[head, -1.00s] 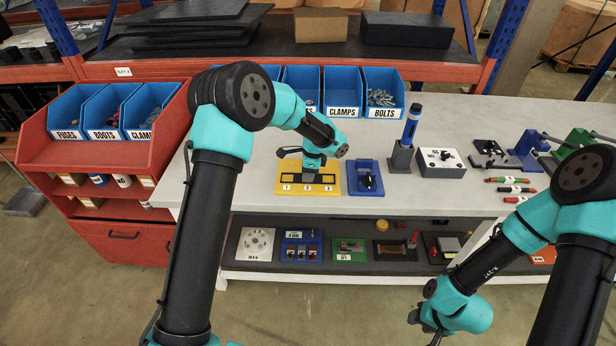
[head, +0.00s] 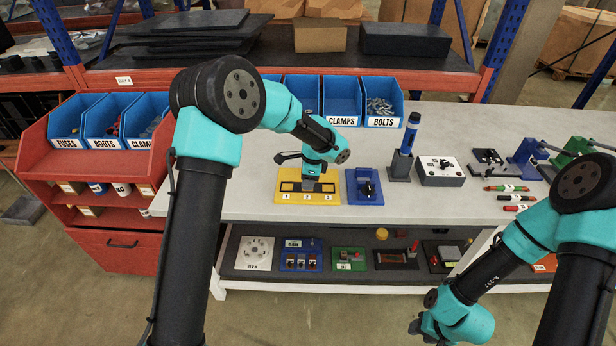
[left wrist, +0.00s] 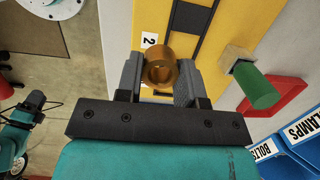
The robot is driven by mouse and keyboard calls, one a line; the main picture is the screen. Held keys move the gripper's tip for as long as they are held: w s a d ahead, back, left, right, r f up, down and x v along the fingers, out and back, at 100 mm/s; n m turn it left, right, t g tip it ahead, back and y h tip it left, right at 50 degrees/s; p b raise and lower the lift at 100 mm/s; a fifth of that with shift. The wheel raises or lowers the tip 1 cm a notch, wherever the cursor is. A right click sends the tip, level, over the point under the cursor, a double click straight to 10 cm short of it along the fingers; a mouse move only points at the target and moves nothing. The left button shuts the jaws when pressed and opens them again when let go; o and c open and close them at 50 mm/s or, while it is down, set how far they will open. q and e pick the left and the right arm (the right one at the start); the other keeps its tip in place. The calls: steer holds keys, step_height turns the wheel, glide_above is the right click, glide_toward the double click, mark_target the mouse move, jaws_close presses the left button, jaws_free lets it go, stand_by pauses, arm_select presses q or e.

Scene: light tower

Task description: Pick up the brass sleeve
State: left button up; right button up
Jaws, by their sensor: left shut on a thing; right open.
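In the left wrist view a short brass sleeve (left wrist: 157,72), with an open bore, sits between the two grey fingers of my left gripper (left wrist: 160,80), which is shut on it. Behind it is a yellow board (left wrist: 152,22) with a dark strip and a label "2". In the head view my left gripper (head: 311,178) is over this yellow board (head: 284,199), near its middle; the sleeve cannot be made out there. I cannot tell how far the sleeve is from the board. My right gripper (head: 428,328) is open and empty, low in front of the bench.
A blue fixture (head: 366,188) stands just right of the board. A blue tool upright in a grey holder (head: 401,165) and a grey box (head: 440,170) stand further right. A green peg (left wrist: 258,89) and blue bins (left wrist: 302,132) are near the board.

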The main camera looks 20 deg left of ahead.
arm_select(q)
steer(key=s+d+r, duration=0.1)
steer(key=s+d, duration=0.2)
steer(key=s, duration=0.9)
steer(key=shift+s+d, duration=0.3)
